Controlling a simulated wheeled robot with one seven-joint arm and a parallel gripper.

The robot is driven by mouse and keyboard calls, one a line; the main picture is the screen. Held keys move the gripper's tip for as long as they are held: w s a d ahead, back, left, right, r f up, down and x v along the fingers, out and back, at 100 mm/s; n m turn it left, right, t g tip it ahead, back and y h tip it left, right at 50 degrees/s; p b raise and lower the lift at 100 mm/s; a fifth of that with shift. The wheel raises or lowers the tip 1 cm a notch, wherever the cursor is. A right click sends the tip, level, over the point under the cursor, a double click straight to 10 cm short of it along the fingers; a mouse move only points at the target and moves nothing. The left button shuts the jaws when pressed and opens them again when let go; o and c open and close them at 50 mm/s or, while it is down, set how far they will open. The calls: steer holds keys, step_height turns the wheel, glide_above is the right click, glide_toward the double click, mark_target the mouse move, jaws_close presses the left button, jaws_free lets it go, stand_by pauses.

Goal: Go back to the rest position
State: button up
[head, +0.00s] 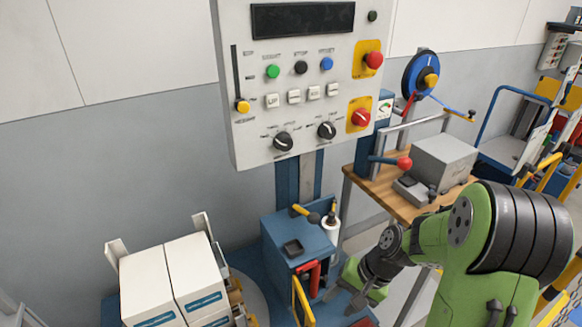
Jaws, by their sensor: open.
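My gripper (353,297) is at the lower middle of the head view, at the end of my green and dark grey arm, which comes in from the right. It points down and left, and its jaws are open and look empty. It is in front of and below the blue cabinet (280,240), near a red handle (312,279) and a yellow bar (302,300). I cannot tell how far it is from them.
A control panel (250,140) with buttons and knobs hangs above. White boxes (148,285) stand at the lower left. A wooden bench (385,190) with a grey box (444,162) and a red-knobbed lever (403,163) is behind my arm. Blue-framed carts (497,145) stand at the right.

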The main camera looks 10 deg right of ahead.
steer(key=s+a+r+n+t+h+p, duration=0.1)
steer(key=s+r+n+t+h+p, duration=0.1)
steer(key=s+r, duration=0.5)
steer(key=s+a+r+n+t+h+p, duration=0.1)
steer(key=s+r, duration=0.6)
steer(key=r, duration=0.7)
steer(key=a+n+t+h, duration=0.1)
steer(key=n+h, duration=0.1)
steer(key=n, duration=0.1)
steer(key=shift+s+r+n+t+p, duration=0.15)
steer(key=shift+s+n+t+p, duration=0.15)
steer(key=shift+n+p, duration=0.1)
